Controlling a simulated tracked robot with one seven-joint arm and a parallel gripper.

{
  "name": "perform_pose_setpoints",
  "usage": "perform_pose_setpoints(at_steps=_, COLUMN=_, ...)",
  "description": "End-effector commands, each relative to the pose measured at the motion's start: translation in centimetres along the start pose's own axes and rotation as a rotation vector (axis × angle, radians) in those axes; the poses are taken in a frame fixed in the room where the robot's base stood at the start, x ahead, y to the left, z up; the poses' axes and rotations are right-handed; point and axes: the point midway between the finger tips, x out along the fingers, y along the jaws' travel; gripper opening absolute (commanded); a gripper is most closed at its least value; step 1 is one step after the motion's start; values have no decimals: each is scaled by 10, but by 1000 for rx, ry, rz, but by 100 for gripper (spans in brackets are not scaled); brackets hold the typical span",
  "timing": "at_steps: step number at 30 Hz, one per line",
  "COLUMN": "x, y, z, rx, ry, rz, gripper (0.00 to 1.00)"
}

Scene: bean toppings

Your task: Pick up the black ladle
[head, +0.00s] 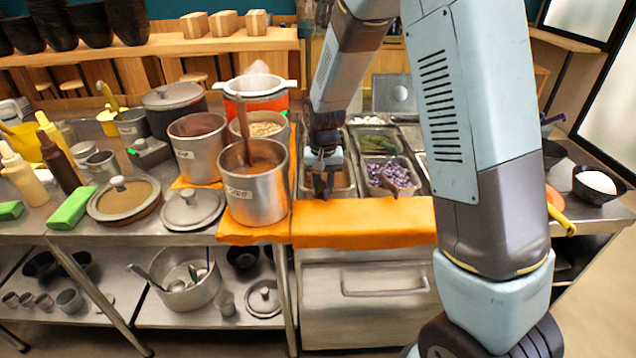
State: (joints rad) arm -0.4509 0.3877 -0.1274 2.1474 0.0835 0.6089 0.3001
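My gripper (322,185) points down over the metal topping bin (343,193) at the front left of the counter inserts. Its fingers are small and dark here, and I cannot tell whether they are open or shut or hold anything. I cannot clearly make out a black ladle. A brown-handled utensil (244,130) stands upright in the front steel pot (257,197) of brown liquid, left of my gripper. A small dark brown utensil (387,181) lies in the bin of purple beans, right of my gripper. My arm hides part of the counter on the right.
An orange cloth (365,222) covers the counter's front edge. Steel pots, a red-orange pot (262,102), lids (192,209) and squeeze bottles crowd the left. A green-filled bin (378,143) lies behind the purple bean bin (408,187). A dark bowl (590,194) stands far right.

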Motion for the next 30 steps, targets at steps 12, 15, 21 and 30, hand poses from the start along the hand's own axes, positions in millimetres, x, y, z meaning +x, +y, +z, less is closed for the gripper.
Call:
perform_pose_setpoints(at_steps=12, x=-52, y=9, z=18, rx=-2, ry=-2, rz=-1, gripper=0)
perform_pose_setpoints(at_steps=15, x=-69, y=17, z=29, rx=-1, ry=0, rz=-2, gripper=0)
perform_pose_setpoints(at_steps=21, x=-97, y=35, z=57, rx=0, ry=0, rz=-1, gripper=0)
perform_pose_setpoints(at_steps=30, x=-119, y=61, z=98, rx=0, ry=0, rz=0, gripper=0)
